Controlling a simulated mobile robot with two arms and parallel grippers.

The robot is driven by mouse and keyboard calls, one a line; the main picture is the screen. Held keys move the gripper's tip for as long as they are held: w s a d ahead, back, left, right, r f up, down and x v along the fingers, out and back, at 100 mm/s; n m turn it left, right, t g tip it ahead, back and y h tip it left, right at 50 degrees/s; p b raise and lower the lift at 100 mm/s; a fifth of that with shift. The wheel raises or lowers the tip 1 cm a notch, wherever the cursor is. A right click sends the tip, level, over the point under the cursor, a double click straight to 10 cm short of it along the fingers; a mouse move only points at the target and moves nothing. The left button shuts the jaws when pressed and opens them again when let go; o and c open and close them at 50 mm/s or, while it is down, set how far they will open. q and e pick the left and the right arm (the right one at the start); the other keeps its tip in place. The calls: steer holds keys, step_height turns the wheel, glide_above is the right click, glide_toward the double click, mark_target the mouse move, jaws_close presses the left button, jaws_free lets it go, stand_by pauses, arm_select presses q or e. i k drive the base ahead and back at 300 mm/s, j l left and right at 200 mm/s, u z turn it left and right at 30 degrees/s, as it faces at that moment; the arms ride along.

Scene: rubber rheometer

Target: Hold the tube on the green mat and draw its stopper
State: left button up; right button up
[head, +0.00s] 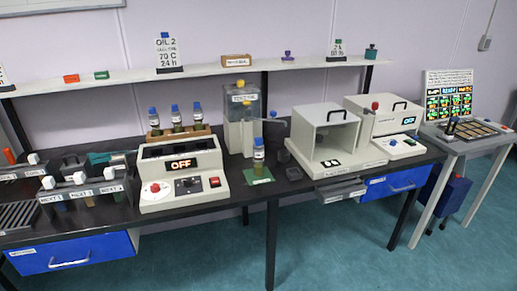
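The tube (258,157) stands upright on the green mat (268,178) near the front edge of the bench. It has a pale label and a greenish lower part. Its blue stopper (259,141) sits on top of the tube. Neither of my grippers shows in the head view, and nothing is touching the tube.
A box reading OFF (155,190) stands left of the mat, with several blue-capped tubes in a wooden rack (181,132) behind. A clear tank (241,97) stands behind the tube. A small dark cup (294,173) and an open-fronted cabinet (325,117) are to the right.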

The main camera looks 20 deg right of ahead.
mark_target(257, 144)
steer(key=i+l+z, duration=0.15)
steer(key=i+z, duration=0.2)
steer(key=i, duration=0.55)
